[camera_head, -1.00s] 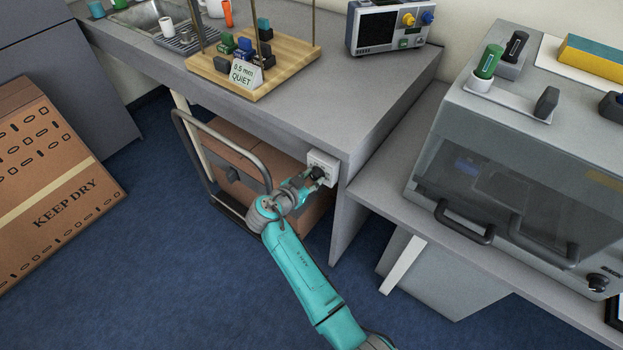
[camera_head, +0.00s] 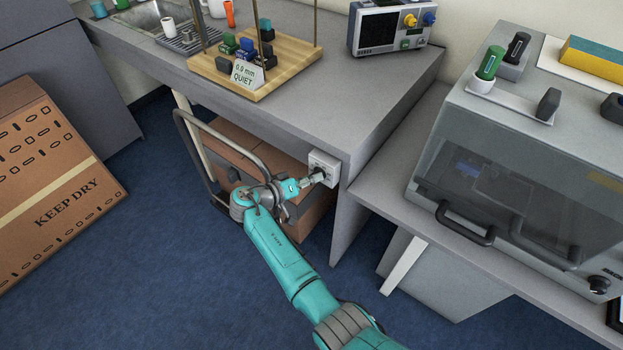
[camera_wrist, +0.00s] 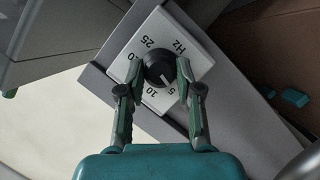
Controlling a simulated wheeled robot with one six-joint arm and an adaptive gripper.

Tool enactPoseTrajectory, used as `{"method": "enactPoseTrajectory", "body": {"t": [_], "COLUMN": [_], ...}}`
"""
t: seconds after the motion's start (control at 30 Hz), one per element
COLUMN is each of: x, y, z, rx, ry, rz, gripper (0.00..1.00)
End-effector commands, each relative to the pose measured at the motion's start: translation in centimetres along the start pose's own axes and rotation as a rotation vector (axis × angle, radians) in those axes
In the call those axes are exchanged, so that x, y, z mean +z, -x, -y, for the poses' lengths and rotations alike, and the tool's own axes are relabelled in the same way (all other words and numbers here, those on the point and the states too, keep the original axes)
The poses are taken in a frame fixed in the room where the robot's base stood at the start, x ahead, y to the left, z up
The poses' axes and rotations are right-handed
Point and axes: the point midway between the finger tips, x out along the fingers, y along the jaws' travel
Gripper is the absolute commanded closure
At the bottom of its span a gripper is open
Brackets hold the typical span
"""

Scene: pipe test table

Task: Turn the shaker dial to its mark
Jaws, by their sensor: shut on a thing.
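The shaker dial (camera_wrist: 158,68) is a round black knob on a white plate (camera_wrist: 189,45) marked Hz, with printed numbers including 25, 10 and 5. In the head view my gripper (camera_head: 314,178) partly covers the knob. A sign (camera_head: 246,74) on the wooden platform reads about 0.0 mm, QUIET.
The wooden platform (camera_head: 290,72) on the bench carries several small blocks. A cart with a curved handle (camera_head: 186,150) and brown boxes stands under the bench, close to my arm. A grey cabinet with a clear front (camera_head: 520,190) is at right.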

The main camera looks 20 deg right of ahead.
Motion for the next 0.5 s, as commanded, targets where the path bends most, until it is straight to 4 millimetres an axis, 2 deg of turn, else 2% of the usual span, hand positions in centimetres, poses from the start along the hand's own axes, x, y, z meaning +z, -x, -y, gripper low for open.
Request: {"method": "enactPoseTrajectory", "body": {"t": [0.5], "x": [0.03], "y": [0.01], "z": [0.34], "rx": [0.169], "ry": [0.409], "rz": [-0.001], "gripper": [1.00]}}
